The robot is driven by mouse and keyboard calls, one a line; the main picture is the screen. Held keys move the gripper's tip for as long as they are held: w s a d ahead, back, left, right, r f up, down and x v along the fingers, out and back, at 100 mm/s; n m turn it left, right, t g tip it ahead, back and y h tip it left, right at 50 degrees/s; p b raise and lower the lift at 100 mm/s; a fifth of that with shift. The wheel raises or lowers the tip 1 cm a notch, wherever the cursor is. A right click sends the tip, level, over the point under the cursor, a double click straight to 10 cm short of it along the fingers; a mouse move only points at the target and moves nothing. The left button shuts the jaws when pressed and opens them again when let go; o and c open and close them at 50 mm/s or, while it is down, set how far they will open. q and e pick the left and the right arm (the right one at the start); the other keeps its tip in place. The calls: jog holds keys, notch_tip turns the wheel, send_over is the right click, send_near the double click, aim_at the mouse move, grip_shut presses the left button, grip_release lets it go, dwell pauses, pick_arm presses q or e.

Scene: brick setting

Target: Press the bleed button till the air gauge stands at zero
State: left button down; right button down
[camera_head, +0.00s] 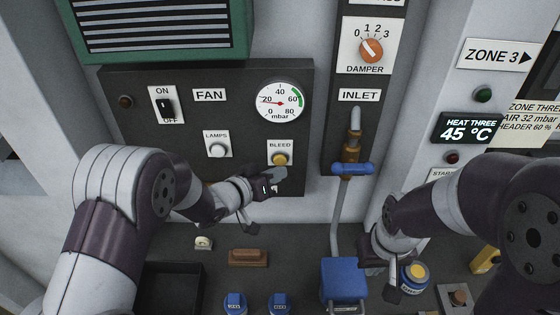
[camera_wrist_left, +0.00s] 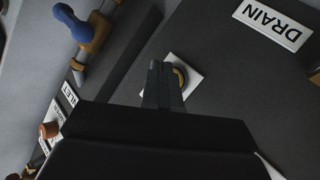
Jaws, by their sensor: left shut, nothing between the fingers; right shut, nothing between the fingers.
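The bleed button (camera_head: 280,159) is a yellow round button on a white plate marked BLEED, low on the dark panel. The air gauge (camera_head: 282,103) is above it, a white dial in mbar; its red needle points left, near the 20 mark. My left gripper (camera_head: 278,174) is shut and empty, its tips just below the button. In the left wrist view the shut fingers (camera_wrist_left: 162,82) overlap the white plate and hide most of the yellow button (camera_wrist_left: 181,77); I cannot tell whether they touch it. My right gripper (camera_head: 392,290) is shut and empty, low at the right.
A blue-handled inlet valve (camera_head: 352,169) is to the right. A brown block (camera_head: 248,257) and blue box (camera_head: 343,279) stand below.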

pick_arm(q)
jog(key=shift+w, duration=0.1)
dwell(0.4)
jog(key=shift+w, duration=0.35)
jog(key=shift+w, duration=0.4)
dwell(0.8)
jog(key=shift+r, duration=0.1)
jog(key=shift+s, duration=0.85)
jog(key=shift+s, duration=0.1)
jog(key=s+p, duration=0.1)
jog(key=s, duration=0.3)
jog(key=shift+s, duration=0.4)
